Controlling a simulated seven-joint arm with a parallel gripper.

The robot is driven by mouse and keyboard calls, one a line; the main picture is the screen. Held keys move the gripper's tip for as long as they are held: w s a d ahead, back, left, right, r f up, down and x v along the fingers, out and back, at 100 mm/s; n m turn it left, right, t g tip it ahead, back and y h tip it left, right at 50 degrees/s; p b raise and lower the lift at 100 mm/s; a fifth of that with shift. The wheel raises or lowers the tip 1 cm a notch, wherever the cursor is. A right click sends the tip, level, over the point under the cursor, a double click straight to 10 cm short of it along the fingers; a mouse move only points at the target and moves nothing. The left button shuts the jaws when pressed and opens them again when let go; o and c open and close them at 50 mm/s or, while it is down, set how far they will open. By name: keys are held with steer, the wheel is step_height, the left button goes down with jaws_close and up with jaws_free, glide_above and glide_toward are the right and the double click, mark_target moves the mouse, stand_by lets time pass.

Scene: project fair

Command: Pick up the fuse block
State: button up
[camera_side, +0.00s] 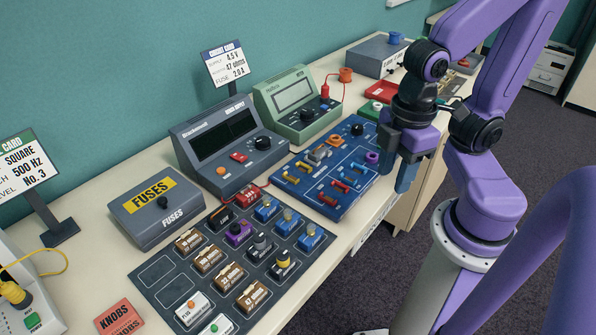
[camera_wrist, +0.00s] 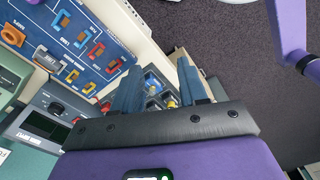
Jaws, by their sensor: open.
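No block is clearly readable as the fuse block. Two white blocks, one with an orange knob (camera_side: 192,309) and one with a green knob (camera_side: 216,327), sit at the near end of the dark parts tray (camera_side: 163,271); their lettering is too small to read. A grey box marked FUSES (camera_side: 157,212), lid shut, stands left of the tray. My gripper (camera_side: 394,178) is open and empty, fingers down, by the right end of the blue circuit board (camera_side: 333,207). In the wrist view, my gripper (camera_wrist: 158,65) shows some tray blocks between and behind its fingers; the white ones are not visible there.
Grey (camera_side: 228,140) and green (camera_side: 295,102) meters stand behind. The table's front edge is close to my gripper.

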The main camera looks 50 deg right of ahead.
steer(key=shift+o, duration=0.2)
steer(key=r+n, duration=0.2)
steer(key=n, duration=0.3)
glide_above(246, 194)
step_height(246, 194, down, 12)
steer(key=shift+w+d+r, duration=0.1)
steer(key=shift+d+r, duration=0.05)
steer(key=shift+f, duration=2.85)
steer(key=c, duration=0.8)
